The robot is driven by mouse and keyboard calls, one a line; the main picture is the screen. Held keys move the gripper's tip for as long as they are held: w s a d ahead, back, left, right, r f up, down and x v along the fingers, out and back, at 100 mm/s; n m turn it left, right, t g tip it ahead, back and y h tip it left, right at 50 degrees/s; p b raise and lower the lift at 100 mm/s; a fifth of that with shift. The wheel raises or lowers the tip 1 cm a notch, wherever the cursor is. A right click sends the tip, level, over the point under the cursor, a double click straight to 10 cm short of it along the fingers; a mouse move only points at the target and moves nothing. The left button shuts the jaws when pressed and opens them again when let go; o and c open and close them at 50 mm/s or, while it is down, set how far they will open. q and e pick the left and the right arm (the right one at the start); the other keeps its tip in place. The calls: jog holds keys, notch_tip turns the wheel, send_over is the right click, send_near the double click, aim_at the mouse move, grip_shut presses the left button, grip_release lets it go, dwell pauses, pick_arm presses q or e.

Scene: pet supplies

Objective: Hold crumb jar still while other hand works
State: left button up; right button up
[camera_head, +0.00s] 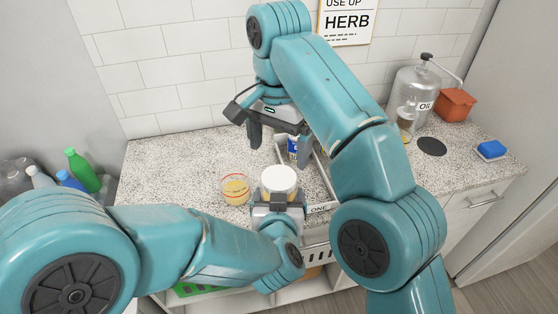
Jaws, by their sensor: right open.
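A jar with a white lid (279,180) and pale yellowish contents stands upright near the counter's front edge; I take it for the crumb jar. My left gripper (279,197) reaches it from the front, its fingers at the jar's two sides and closed on it. The jar's lower part is hidden by the gripper. My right gripper (268,134) is open and empty, pointing down above and behind the jar, apart from it.
A clear red-rimmed container (236,189) with yellowish contents stands just left of the jar. An oil dispenser (410,88), orange box (456,105) and blue sponge (491,149) stand right. Bottles (82,170) stand left.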

aim_at(280, 177)
jog(key=shift+s+d+f, duration=0.1)
jog(key=shift+s+f, duration=0.05)
jog(key=shift+f, duration=3.4)
jog(key=c, duration=1.1)
jog(key=n, duration=1.3)
